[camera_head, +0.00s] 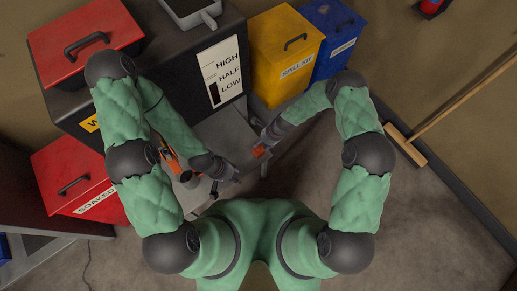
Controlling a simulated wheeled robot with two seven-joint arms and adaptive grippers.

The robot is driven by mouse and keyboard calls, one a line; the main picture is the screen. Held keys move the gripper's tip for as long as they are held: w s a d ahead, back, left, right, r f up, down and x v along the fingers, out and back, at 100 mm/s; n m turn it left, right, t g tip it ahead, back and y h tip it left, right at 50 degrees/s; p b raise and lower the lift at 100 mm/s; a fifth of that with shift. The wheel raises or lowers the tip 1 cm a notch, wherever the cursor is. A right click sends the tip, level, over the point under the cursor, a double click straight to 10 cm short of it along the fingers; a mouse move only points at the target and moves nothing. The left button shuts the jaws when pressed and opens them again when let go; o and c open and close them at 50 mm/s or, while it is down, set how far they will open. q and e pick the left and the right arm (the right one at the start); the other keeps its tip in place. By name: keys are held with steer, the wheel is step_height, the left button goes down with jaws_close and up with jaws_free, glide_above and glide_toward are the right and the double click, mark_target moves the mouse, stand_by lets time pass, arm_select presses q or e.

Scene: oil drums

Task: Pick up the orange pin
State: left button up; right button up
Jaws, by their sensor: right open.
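A small orange piece (258,151), likely the orange pin, shows right at the tips of my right gripper (260,141), over the grey work surface. My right gripper is open; whether its fingers touch the orange piece is too small to tell. My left gripper (230,179) is lower and to the left, over the front part of the same surface. Its fingers are dark and small, so its opening is unclear. A larger orange object (171,160) lies partly hidden beside my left forearm.
A grey surface (227,132) lies between my arms. Behind it stand a dark cabinet with a level label (223,72), a yellow spill kit bin (281,52) and a blue bin (338,36). Red bins (80,180) stand at left. A broom (405,146) lies right. Floor at lower right is clear.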

mark_target(259, 146)
steer(key=b+x, duration=0.1)
steer(key=x, duration=0.2)
steer(key=shift+s+f, duration=0.15)
steer(key=shift+f, duration=0.05)
steer(key=shift+r, duration=0.1)
steer(key=c, duration=1)
jaws_close()
steer(key=shift+r, duration=0.1)
